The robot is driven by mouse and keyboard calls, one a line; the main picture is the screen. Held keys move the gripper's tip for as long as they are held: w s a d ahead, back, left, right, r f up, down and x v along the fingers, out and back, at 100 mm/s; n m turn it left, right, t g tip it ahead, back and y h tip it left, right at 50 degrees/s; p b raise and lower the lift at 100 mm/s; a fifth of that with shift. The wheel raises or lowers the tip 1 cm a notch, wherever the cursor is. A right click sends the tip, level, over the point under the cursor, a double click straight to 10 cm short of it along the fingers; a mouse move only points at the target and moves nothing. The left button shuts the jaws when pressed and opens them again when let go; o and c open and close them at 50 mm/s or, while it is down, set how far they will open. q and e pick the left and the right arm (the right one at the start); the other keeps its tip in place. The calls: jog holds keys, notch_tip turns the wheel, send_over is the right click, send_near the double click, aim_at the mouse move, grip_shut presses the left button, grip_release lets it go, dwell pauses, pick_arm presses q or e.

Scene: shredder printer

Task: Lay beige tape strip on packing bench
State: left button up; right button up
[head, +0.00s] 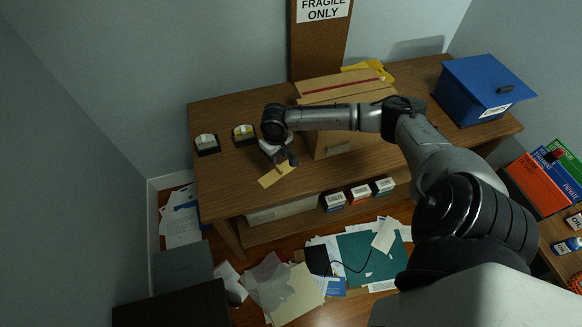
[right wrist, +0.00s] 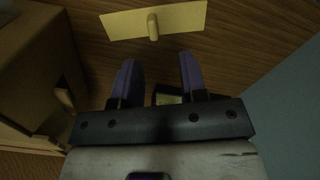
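The beige tape strip (head: 270,179) lies on the packing bench (head: 225,178), near its front edge. In the right wrist view the strip (right wrist: 185,17) is flat, with a small peg-like tab (right wrist: 153,27) standing on it. My right gripper (head: 285,160) is over the bench, close to the strip. In the right wrist view its two purple fingers (right wrist: 157,68) are apart with nothing between them, and the strip is beyond their tips. Whether a fingertip touches the strip is unclear in the head view. My left gripper is not in view.
A cardboard box (head: 345,95) stands right of the gripper. Two tape dispensers (head: 206,142) (head: 244,133) sit at the bench's left. A blue bin (head: 470,95) stands at the right end. The bench's left front is clear.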

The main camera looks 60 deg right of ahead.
jog(key=s+a+f+n+y, duration=0.1)
jog(key=s+a+f+n, duration=0.15)
jog(key=a, duration=0.45)
jog(key=s+a+f+n+t, duration=0.15)
jog(key=s+a, duration=0.25)
jog(key=a, duration=0.4)
jog(key=s+a+f+n+y, duration=0.1)
jog(key=s+a+f+n, duration=0.15)
jog(key=a, duration=0.45)
jog(key=s+a+r+t+h, duration=0.1)
jog(key=s+a+r, duration=0.1)
jog(key=s, duration=0.4)
jog(key=s+a+r+t, duration=0.1)
jog(key=s+a+r, duration=0.1)
jog(key=s+r, duration=0.2)
jog(key=shift+s+a+h, duration=0.2)
jog(key=shift+s+h, duration=0.2)
jog(key=shift+s, duration=0.5)
